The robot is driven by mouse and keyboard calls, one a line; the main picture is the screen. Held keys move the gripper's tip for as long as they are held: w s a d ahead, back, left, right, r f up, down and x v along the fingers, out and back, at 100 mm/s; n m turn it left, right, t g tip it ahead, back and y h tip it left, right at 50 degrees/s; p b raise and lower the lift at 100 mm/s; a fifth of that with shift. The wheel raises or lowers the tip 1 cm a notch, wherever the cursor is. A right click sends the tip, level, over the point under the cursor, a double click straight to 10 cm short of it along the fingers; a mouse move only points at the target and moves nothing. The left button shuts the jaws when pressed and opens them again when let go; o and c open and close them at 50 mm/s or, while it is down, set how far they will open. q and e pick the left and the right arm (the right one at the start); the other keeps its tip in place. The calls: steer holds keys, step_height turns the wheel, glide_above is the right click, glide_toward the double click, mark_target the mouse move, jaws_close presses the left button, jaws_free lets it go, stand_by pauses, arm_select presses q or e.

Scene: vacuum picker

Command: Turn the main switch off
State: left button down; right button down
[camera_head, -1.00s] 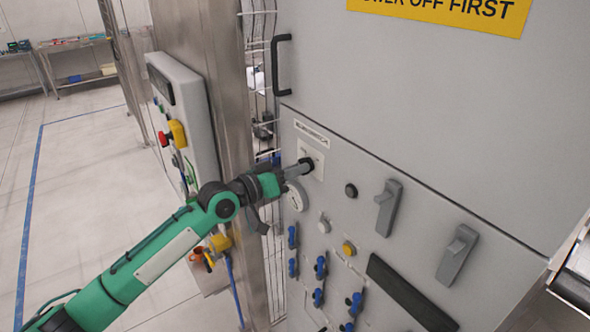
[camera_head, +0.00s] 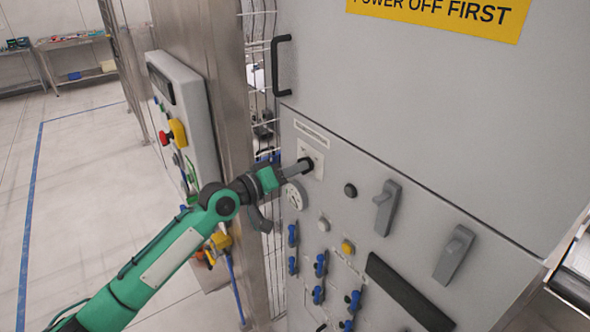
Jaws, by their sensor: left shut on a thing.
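The main switch (camera_head: 307,163) is a dark knob on a pale square plate, high on the left of the grey cabinet's lower panel (camera_head: 345,222). My left gripper (camera_head: 303,166) reaches it from the left and is shut on it. The fingers cover most of the knob, so its exact angle is hard to tell. My green left forearm comes up from the lower left. My right gripper is not in view.
Grey levers (camera_head: 387,208), several blue knobs (camera_head: 320,265), a yellow button (camera_head: 347,247) and a round dial (camera_head: 295,196) share the panel. A control box (camera_head: 185,115) stands left of the cabinet. Open floor lies farther left.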

arm_select(q)
steer(key=c, duration=1.4)
jaws_free()
steer(key=b+v, duration=0.5)
steer(key=v, duration=0.9)
